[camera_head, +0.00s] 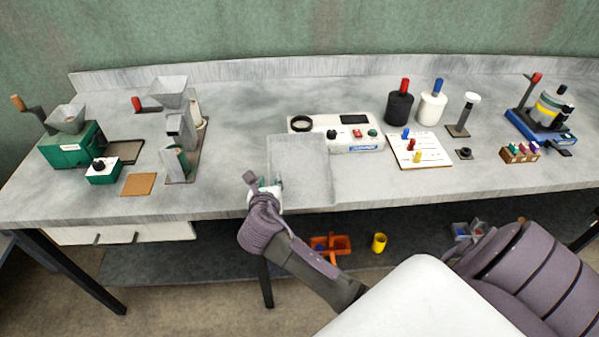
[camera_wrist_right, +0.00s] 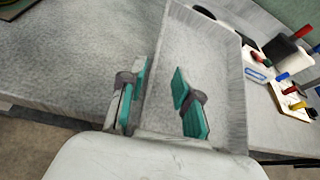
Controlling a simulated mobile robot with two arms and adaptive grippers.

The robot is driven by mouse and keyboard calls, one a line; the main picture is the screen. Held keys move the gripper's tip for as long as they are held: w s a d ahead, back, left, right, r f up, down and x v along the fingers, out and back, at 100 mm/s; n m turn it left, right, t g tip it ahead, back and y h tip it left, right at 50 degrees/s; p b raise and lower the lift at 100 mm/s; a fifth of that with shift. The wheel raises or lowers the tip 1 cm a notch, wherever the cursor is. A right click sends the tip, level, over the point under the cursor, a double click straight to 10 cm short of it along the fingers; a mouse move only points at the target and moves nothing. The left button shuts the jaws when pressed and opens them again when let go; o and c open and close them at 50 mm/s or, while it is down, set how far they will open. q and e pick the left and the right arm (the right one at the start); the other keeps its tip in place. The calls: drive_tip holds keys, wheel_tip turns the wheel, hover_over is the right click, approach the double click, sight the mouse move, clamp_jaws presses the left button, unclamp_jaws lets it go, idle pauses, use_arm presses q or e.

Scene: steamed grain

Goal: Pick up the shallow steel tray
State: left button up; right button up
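The shallow steel tray (camera_head: 302,172) lies on the workbench near its front edge, in front of the white control box. It is a grey rectangle with low walls, and it also fills the middle of the right wrist view (camera_wrist_right: 215,75). My right gripper (camera_head: 262,181) is at the tray's front left corner. In the right wrist view my right gripper (camera_wrist_right: 160,78) is open, with one teal-padded finger outside the tray's left wall and the other over its inside. I cannot tell whether either finger touches the wall. My left gripper is not in view.
The white control box (camera_head: 350,142) stands close behind the tray. A grey hopper device (camera_head: 180,135) and a green mill (camera_head: 72,144) stand to the left. A white board with coloured pegs (camera_head: 420,152) lies to the right.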

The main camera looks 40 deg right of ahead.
drive_tip(key=x, duration=0.6)
drive_tip(key=shift+w+a+f, duration=0.1)
drive_tip(key=shift+w, duration=0.2)
clamp_jaws()
drive_tip(key=shift+r, duration=0.2)
